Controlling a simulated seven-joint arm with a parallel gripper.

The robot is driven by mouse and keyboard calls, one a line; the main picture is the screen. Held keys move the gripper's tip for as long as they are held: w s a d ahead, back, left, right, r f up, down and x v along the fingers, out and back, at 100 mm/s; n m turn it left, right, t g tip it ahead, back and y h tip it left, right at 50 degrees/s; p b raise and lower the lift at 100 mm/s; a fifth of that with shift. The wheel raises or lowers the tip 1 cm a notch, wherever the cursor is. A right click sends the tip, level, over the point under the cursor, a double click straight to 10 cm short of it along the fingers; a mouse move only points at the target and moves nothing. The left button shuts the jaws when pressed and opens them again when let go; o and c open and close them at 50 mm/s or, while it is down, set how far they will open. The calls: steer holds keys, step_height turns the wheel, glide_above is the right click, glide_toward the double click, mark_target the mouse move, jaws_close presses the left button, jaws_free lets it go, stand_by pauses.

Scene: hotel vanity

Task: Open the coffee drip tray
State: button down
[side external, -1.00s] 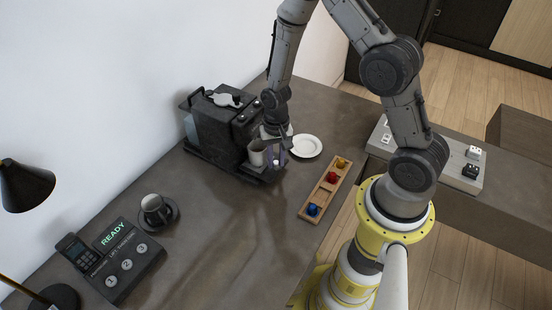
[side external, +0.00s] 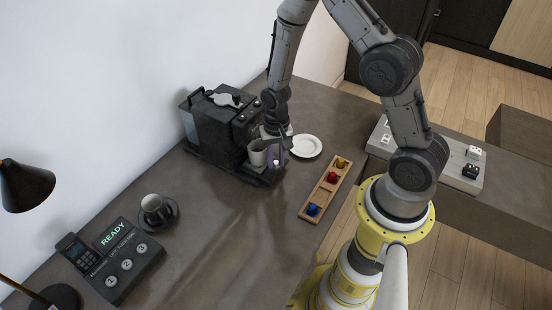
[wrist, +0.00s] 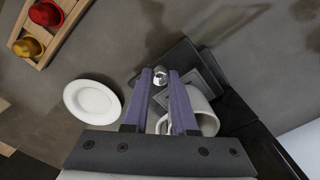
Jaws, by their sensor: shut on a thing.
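The black coffee machine (side external: 215,128) stands against the wall in the side view. Its dark drip tray (side external: 252,173) is low at the front, with a white cup (side external: 257,153) above it. In the wrist view the tray (wrist: 186,68) ends near a small silver knob (wrist: 160,78). My gripper (side external: 276,163) is at the tray's front, beside the cup. In the wrist view the purple fingertips (wrist: 160,75) are shut on the knob. The fingers partly hide the cup (wrist: 205,112). I cannot tell how far the tray sticks out.
A white plate (side external: 306,146) lies just right of my gripper. A wooden holder (side external: 322,195) with coloured capsules lies in front of it. A dark cup on a saucer (side external: 155,207) and a button panel (side external: 122,258) are left. The counter's middle is clear.

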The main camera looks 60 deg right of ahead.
steer(key=s, duration=0.7)
steer(key=shift+s, duration=0.25)
steer(key=c, duration=0.7)
jaws_free()
step_height(320, 180, up, 14)
